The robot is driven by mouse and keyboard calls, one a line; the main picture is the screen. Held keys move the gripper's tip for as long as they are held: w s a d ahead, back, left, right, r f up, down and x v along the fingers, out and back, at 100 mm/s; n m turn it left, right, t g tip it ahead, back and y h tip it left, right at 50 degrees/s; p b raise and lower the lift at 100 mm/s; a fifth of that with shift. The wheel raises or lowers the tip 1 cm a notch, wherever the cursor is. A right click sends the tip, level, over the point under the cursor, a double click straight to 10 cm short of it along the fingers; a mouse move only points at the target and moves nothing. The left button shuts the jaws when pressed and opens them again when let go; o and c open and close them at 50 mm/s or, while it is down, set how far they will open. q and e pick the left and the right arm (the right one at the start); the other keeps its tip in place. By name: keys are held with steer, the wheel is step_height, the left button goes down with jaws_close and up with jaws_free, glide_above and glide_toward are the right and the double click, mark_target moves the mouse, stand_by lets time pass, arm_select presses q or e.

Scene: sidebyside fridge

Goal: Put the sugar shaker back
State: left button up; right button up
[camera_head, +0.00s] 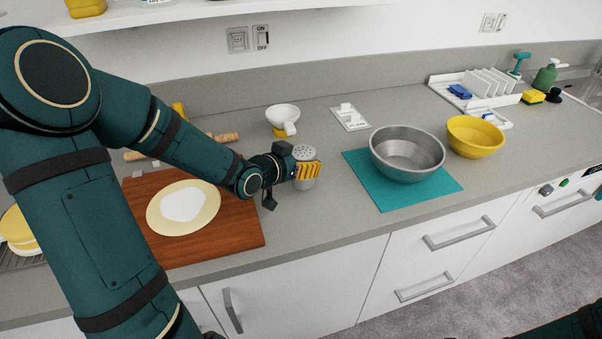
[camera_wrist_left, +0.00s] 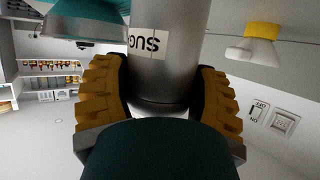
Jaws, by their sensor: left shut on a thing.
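The sugar shaker (camera_head: 304,153) is a grey metal cylinder with a perforated top. My left gripper (camera_head: 307,170) is shut on it, with yellow fingers around its body, over the counter just right of the wooden board. In the left wrist view the shaker (camera_wrist_left: 168,60) stands between both yellow finger pads, and part of an upside-down label starting "SUG" shows. Its base is not clear, so I cannot tell whether it touches the counter. My right gripper is out of view.
A wooden board (camera_head: 235,225) with rolled dough lies left. A white-and-yellow vessel (camera_head: 283,117) and a small white labelled plate (camera_head: 350,117) are behind. A steel bowl (camera_head: 407,155) stands on a teal mat (camera_head: 440,193), with a yellow bowl (camera_head: 475,137) beyond. A shelf (camera_head: 200,12) hangs above.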

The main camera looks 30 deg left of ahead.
arm_select(q)
step_height(320, 180, down, 3)
steer(key=shift+r, duration=0.25)
steer(key=shift+f+b, duration=0.2)
steer(key=shift+b, duration=0.1)
steer(key=o, duration=1.3)
steer(key=shift+o, duration=0.2)
